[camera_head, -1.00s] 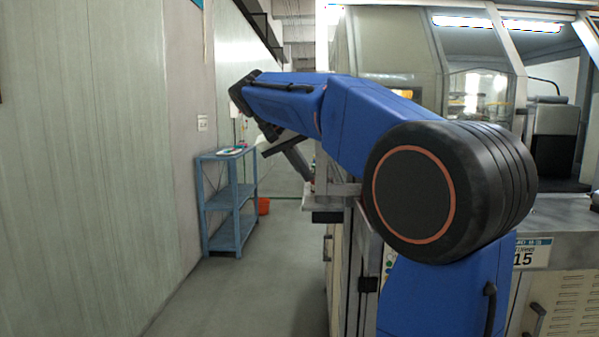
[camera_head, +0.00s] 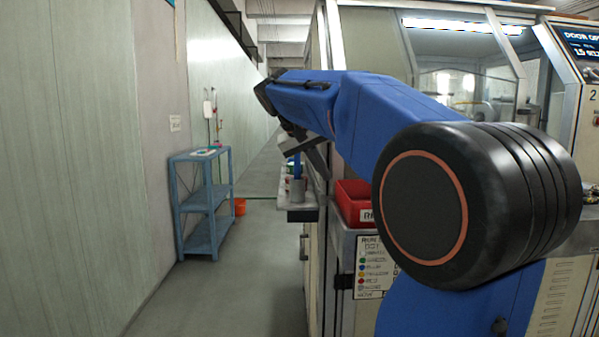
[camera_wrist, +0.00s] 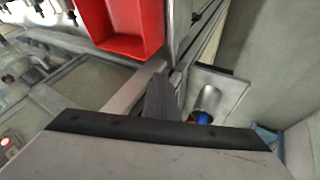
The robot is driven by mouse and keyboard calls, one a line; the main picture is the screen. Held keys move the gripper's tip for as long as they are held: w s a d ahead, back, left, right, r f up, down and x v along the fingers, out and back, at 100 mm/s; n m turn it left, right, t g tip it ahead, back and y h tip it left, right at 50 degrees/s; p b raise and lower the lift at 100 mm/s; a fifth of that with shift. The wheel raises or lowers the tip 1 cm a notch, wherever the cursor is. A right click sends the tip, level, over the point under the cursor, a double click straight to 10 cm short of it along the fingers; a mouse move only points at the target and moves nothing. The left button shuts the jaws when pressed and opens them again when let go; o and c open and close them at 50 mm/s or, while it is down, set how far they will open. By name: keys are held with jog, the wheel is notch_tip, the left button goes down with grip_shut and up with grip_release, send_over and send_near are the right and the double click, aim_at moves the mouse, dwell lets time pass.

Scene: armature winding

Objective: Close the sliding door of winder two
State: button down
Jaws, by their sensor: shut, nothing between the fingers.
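Winder two (camera_head: 590,150) is the pale machine on the right in the head view, with a "2" on its panel. Its display (camera_head: 580,45) shows text beginning "DOOR OP". A framed clear panel (camera_head: 455,75) shows on the machine's front, with a lit interior behind. I cannot tell which pane is the sliding door or its handle, as my arm covers part of the front. My gripper (camera_wrist: 162,98) is shut and empty in the wrist view, its fingers pointing past a metal rail. In the head view it is small and dark, left of the machine.
A red bin (camera_head: 352,200) stands on the machine side, with a colour-list sign (camera_head: 372,262) below. A small side shelf (camera_head: 298,213) holds containers. A blue rack (camera_head: 205,210) and orange bucket (camera_head: 239,206) stand along the left wall. The aisle floor (camera_head: 240,290) is clear.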

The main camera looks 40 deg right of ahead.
jog(key=s+d, duration=0.4)
jog(key=d, duration=0.2)
jog(key=s+d, duration=0.4)
jog(key=d, duration=0.3)
jog(key=s+d, duration=0.5)
jog(key=d, duration=0.1)
jog(key=shift+s+d, duration=0.1)
jog(key=shift+d, duration=0.2)
